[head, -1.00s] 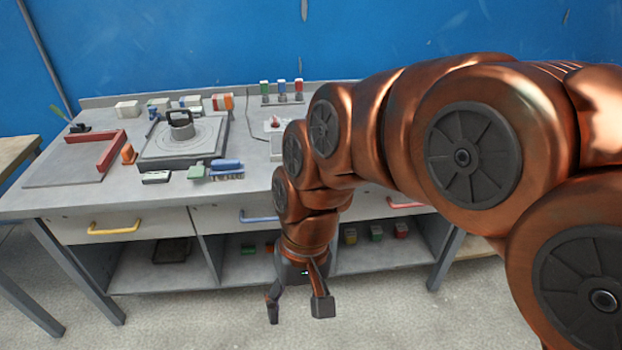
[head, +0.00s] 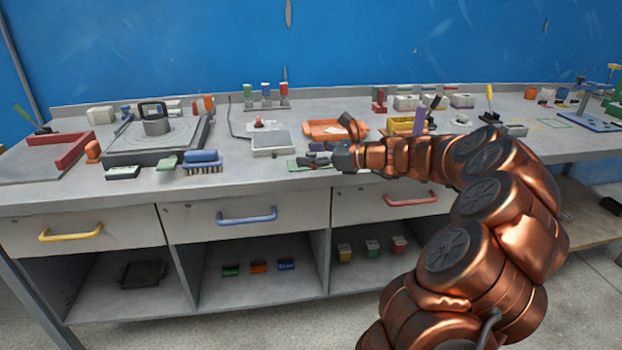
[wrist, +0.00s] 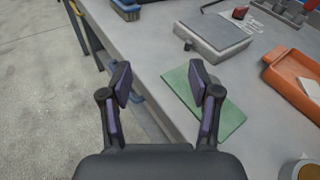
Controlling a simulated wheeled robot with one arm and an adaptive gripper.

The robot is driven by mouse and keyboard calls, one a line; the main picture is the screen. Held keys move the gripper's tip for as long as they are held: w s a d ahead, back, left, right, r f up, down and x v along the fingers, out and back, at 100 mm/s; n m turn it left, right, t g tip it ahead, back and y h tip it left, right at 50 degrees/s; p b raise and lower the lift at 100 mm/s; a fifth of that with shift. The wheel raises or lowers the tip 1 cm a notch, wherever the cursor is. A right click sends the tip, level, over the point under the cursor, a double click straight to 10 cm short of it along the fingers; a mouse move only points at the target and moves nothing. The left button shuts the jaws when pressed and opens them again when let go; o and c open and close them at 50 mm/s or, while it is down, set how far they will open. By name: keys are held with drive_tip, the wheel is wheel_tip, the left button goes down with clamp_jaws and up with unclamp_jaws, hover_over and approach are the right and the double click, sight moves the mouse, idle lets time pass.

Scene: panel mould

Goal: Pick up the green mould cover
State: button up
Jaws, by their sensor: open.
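My gripper (head: 335,138) is open and empty over the front part of the bench. The wrist view shows its two fingers (wrist: 161,84) spread apart. A flat green plate (wrist: 222,116) lies on the grey worktop, partly behind the right finger; in the head view its green edge (head: 298,165) shows below the gripper. I cannot tell which is the mould cover.
A grey square device (wrist: 212,36) and an orange tray (wrist: 292,76) flank the plate. A yellow bin (head: 405,124) stands to the right. The front edge and drawer handles, including the red one (head: 411,199), lie below my arm.

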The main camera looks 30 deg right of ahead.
sight(292, 166)
drive_tip(key=d+f+m, duration=0.1)
drive_tip(key=d, duration=0.1)
drive_tip(key=d+m+t+h, duration=0.1)
drive_tip(key=d, duration=0.2)
drive_tip(key=d+f+m+b, duration=0.1)
drive_tip(key=d, duration=0.1)
drive_tip(key=shift+d+f+h, duration=0.3)
drive_tip(key=shift+h, duration=0.1)
drive_tip(key=shift+b+x, duration=0.5)
drive_tip(key=shift+x, duration=3.35)
drive_tip(key=shift+s+a+r, duration=0.1)
drive_tip(key=shift+a+r, duration=0.05)
drive_tip(key=shift+r, duration=0.05)
clamp_jaws()
